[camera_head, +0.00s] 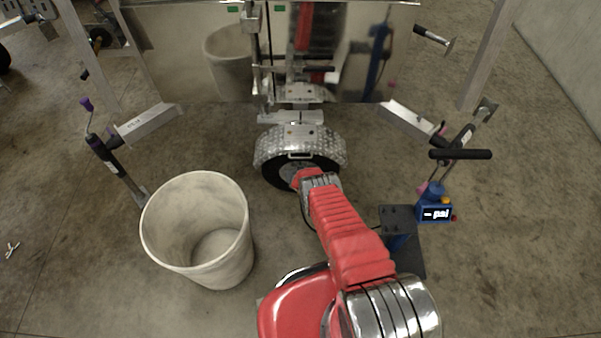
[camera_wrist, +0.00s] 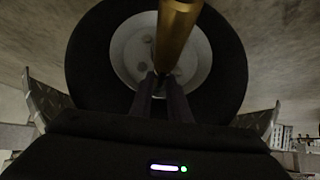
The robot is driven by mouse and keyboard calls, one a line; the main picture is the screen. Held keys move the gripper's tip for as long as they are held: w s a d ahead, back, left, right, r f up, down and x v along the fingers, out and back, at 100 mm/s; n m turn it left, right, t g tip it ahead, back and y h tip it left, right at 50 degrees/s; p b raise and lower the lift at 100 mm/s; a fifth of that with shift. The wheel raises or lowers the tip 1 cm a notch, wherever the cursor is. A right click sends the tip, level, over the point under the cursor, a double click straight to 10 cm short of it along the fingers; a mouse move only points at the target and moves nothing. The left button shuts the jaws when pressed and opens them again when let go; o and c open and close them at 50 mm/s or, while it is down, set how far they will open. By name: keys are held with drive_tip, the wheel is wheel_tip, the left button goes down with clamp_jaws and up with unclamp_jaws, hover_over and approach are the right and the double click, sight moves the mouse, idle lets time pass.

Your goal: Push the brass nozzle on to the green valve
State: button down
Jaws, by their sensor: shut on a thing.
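In the wrist view, the brass nozzle (camera_wrist: 178,35) is a smooth gold tube running up out of the top of the picture. The dark fingers of my gripper (camera_wrist: 160,80) are shut on its lower end. Behind it is a trailer wheel with a black tyre (camera_wrist: 88,55) and pale rim (camera_wrist: 125,55). In the head view, my red arm reaches to this wheel (camera_head: 275,175), and my gripper and the nozzle are hidden behind the arm. I cannot make out the green valve in either view, nor whether the nozzle touches it.
A diamond-plate fender (camera_head: 270,148) covers the top of the wheel. A large pale bucket (camera_head: 165,225) stands left of my arm. A blue jack (camera_head: 434,212) and a dark stand (camera_head: 399,222) are to the right. The polished trailer panel (camera_head: 180,60) closes off the back.

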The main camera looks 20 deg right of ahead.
drive_tip(key=shift+w+d, duration=0.1)
drive_tip(key=shift+w, duration=0.3)
drive_tip(key=c, duration=1.6)
unclamp_jaws()
drive_tip(key=shift+s+r, duration=0.15)
drive_tip(key=shift+r, duration=0.05)
drive_tip(key=v, duration=1.3)
drive_tip(key=shift+s, duration=0.1)
